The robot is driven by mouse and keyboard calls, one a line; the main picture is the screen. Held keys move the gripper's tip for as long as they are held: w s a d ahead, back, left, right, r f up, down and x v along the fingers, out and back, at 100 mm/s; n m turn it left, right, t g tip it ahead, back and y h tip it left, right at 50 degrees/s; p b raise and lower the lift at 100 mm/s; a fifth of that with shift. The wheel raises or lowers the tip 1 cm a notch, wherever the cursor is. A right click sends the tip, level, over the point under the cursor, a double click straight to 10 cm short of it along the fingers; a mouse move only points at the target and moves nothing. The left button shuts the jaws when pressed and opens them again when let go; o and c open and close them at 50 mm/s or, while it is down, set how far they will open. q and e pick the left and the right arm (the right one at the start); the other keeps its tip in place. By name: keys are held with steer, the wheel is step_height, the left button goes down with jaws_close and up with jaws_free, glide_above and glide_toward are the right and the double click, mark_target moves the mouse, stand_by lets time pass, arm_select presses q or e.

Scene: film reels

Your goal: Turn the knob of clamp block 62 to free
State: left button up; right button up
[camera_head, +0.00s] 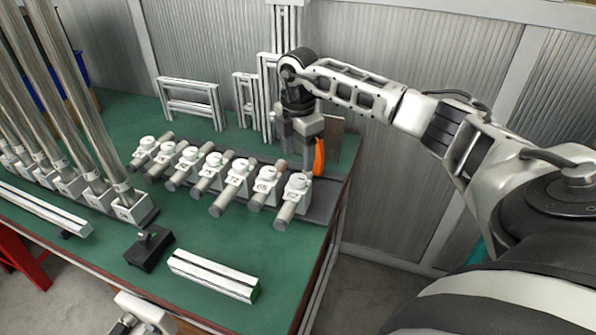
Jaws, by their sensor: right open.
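Several white clamp blocks, each with a round knob on top and a grey cylinder through it, stand in a row on a dark rail (322,207) on the green bench. Their labels are too small to read, so I cannot tell which is clamp block 62. My right gripper (308,163) points down, open, just behind and above the rightmost block (297,187). Its fingers are partly blurred against the background, and I cannot tell whether they touch the knob. The second block from the right (267,180) stands just left of it.
Tall metal posts (85,110) rise at the left. White frames (190,100) stand at the back. A black block (149,249) and a white bar (213,275) lie in front. The front right bench top is clear.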

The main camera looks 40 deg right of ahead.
mark_target(298, 178)
step_height(298, 178, down, 6)
steer(key=shift+f, duration=0.15)
steer(key=shift+c, duration=0.3)
steer(key=c, duration=0.9)
